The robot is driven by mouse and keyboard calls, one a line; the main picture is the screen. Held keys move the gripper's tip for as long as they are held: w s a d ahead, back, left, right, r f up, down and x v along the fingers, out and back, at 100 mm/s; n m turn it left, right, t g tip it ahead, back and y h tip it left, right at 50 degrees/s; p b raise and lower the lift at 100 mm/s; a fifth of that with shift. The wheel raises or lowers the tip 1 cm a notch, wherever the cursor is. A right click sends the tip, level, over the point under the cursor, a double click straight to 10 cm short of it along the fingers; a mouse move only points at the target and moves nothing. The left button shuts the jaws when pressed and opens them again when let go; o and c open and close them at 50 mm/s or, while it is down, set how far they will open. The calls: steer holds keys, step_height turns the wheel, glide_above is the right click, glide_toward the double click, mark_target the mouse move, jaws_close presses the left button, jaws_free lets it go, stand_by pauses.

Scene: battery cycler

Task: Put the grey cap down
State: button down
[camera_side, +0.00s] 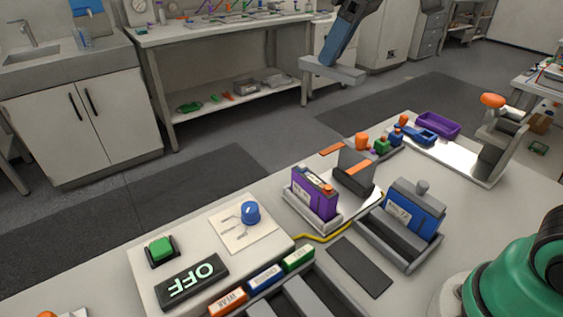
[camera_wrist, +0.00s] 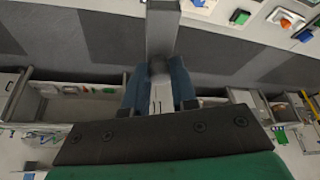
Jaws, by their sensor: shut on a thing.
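The grey cap (camera_side: 333,71) looks like a flat grey bar at the top of the side view, high in the air. My gripper (camera_side: 343,58) has blue fingers and is shut on it. In the wrist view the cap (camera_wrist: 162,30) reaches up and away from between the two fingers of my gripper (camera_wrist: 157,88). A rounded grey knob sits on the cap near the fingers. The purple battery (camera_side: 313,196) stands in a light holder on the worktable. The blue battery (camera_side: 412,212) stands in a grey holder (camera_side: 385,240), with a grey knob at its top.
A control panel with a green button (camera_side: 161,248), a blue knob (camera_side: 250,211) and an OFF display (camera_side: 190,281) is at front left. A dark pad (camera_side: 360,267) lies bare. Labelled bins line the front.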

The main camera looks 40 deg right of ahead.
steer(key=s+a+f+n+g+y, duration=0.1)
steer(key=s+f+n+g, duration=0.25)
steer(key=s+n, duration=0.45)
steer(key=s+f+n+g+y, duration=0.1)
steer(key=s+f+n+g, duration=0.25)
steer(key=n, duration=0.95)
step_height(320, 180, down, 20)
steer(key=shift+s+a+r, duration=0.1)
steer(key=c, duration=0.7)
jaws_free()
